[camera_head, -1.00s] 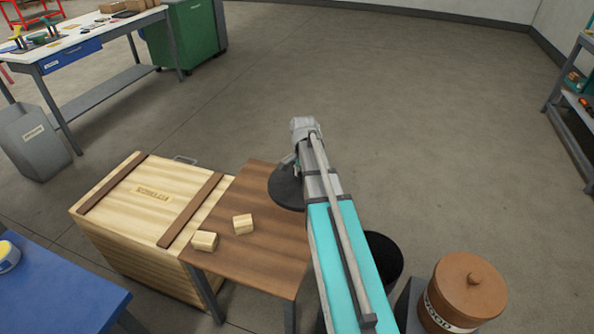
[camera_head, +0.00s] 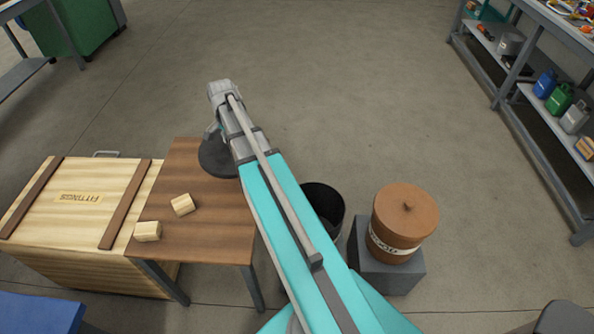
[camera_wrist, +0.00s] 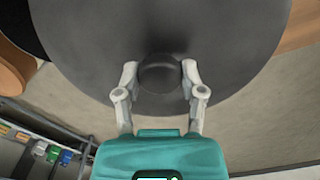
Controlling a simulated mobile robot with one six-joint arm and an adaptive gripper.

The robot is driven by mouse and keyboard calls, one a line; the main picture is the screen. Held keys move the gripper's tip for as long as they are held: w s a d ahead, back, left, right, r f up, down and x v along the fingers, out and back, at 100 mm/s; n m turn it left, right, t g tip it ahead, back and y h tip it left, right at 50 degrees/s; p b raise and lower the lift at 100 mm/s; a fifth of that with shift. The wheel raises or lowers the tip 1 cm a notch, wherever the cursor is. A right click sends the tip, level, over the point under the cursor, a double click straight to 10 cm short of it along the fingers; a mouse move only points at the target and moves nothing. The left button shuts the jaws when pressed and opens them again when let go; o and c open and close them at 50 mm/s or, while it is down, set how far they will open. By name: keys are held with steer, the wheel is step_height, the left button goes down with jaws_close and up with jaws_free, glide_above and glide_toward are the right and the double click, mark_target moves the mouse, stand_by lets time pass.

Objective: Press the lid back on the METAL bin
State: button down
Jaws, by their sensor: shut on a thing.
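A dark grey round lid (camera_head: 216,160) hangs level at the far right corner of the brown table; I cannot tell its exact height. In the wrist view the lid (camera_wrist: 225,35) fills the upper part. My gripper (camera_wrist: 159,75) is shut on the lid's round black knob, one finger on each side. In the head view my gripper (camera_head: 212,132) is partly hidden by my wrist. A black, open-topped bin (camera_head: 325,203) stands on the floor right of the table, partly hidden by my arm. Its label is not visible.
A terracotta bin (camera_head: 404,215) with its lid on stands on a grey block beside the black bin. Two wooden blocks (camera_head: 183,204) lie on the brown table (camera_head: 185,240). A FITTINGS crate (camera_head: 75,215) is at left, a shelf (camera_head: 535,115) at right. The floor beyond is clear.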

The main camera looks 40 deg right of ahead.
step_height(320, 180, up, 12)
steer(key=p, duration=1.1)
steer(key=shift+a, duration=0.1)
